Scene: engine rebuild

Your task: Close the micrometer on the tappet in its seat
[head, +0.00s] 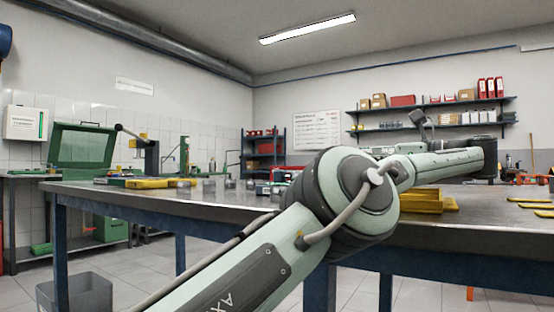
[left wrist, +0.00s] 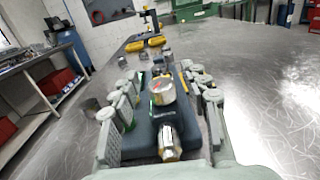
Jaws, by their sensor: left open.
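In the left wrist view my left gripper (left wrist: 162,100) is open, its two grey fingers standing on either side of a dark blue device. This device, apparently the micrometer (left wrist: 142,134), has a round pale dial (left wrist: 162,90) with a red mark and a shiny silver-and-gold cylinder (left wrist: 170,143) at its near end. The device lies between the fingers, and I see no clear contact. I cannot make out the tappet or its seat for certain. In the head view my left arm crosses the picture; its gripper cannot be made out. My right gripper is not in view.
The metal workbench (head: 175,200) holds small parts and a yellow tray (head: 408,201). Several small metal parts stand beyond the device in the left wrist view. Bare bench top (left wrist: 275,110) lies to the right there. A green box (head: 82,146) stands at the far left.

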